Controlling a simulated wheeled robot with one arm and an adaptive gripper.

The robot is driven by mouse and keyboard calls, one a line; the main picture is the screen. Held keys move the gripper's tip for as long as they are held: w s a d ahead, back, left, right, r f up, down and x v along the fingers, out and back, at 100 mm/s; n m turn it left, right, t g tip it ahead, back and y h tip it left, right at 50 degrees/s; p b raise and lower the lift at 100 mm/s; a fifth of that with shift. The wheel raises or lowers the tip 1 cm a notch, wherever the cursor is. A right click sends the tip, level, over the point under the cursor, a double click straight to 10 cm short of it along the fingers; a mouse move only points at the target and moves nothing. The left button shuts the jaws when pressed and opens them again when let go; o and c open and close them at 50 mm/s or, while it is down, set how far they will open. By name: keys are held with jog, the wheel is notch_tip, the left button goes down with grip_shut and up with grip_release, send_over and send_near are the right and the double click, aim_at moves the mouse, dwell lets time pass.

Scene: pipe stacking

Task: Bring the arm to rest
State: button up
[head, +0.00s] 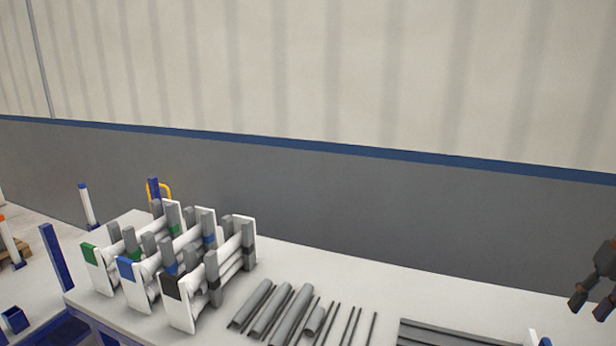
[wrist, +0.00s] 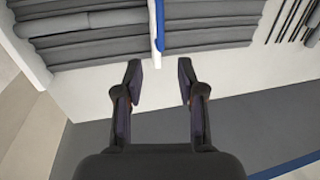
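My gripper (head: 591,303) shows at the right edge of the head view, partly cut off, above the right part of the white table. In the wrist view my gripper (wrist: 158,82) has its two dark fingers spread well apart, with nothing between them. Past the fingertips lie stacks of grey pipes (wrist: 95,35) on either side of a blue and white divider (wrist: 157,20). The fingers appear apart from the pipes. Most of my arm is outside the head view.
White racks with green, blue and black markers (head: 180,302) hold pipes on the table (head: 400,292). Loose grey pipes and thin rods (head: 290,312) lie right of them. A grey wall with a blue stripe (head: 350,188) stands behind. A second table (head: 75,245) is at left.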

jog(key=s+a+f+n+g, duration=0.1)
jog(key=s+a+n+g, duration=0.2)
jog(key=a, duration=2.3)
jog(key=s+a+f+n+h, duration=0.1)
jog(key=s+a+f, duration=0.4)
jog(key=s, duration=0.5)
jog(key=s+a+f+n+h, duration=0.1)
jog(key=s+a+f, duration=0.4)
jog(key=s, duration=0.5)
notch_tip(320, 180, up, 16)
jog(key=w+p, duration=0.1)
jog(key=p, duration=1.3)
jog(key=shift+f, duration=0.2)
